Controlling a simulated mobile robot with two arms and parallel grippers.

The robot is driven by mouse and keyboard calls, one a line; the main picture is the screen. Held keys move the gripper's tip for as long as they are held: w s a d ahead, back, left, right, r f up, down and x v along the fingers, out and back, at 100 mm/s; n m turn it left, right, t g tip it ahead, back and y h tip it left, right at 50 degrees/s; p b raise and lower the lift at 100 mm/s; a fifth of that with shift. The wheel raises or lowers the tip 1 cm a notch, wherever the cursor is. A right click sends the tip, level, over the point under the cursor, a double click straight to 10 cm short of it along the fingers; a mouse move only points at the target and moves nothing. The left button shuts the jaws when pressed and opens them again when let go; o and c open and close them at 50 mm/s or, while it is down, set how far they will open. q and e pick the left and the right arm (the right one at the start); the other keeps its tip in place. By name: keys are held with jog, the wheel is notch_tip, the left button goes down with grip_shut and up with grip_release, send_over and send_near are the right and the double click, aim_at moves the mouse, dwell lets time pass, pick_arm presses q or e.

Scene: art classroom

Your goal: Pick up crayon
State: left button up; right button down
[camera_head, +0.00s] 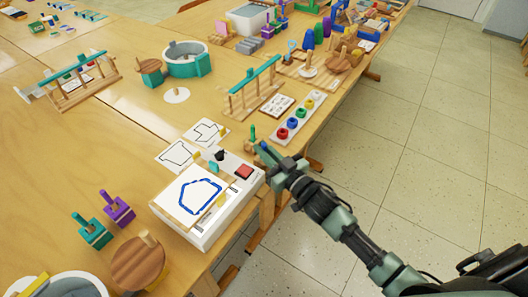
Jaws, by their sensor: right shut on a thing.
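My right gripper (263,152) reaches in from the lower right and is over the table's right edge, just beside the white drawing box. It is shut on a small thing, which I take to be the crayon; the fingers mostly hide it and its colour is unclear. A slim green upright piece (252,133) shows right by the fingertips; I cannot tell whether it is held. The white box (230,207) carries a sheet with a blue outline (190,195), and a red block (243,172) sits on it. My left gripper is out of view.
The wooden table (110,165) holds several toys. A strip of coloured rings (300,118) and a green-topped rack (254,88) stand beyond the gripper. Two line-drawing sheets (178,154) lie left of it. Open tiled floor (400,150) is to the right.

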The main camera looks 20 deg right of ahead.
notch_tip(320, 180, up, 20)
jog(key=p, duration=0.2)
jog(key=shift+p, duration=0.3)
dwell(1.8)
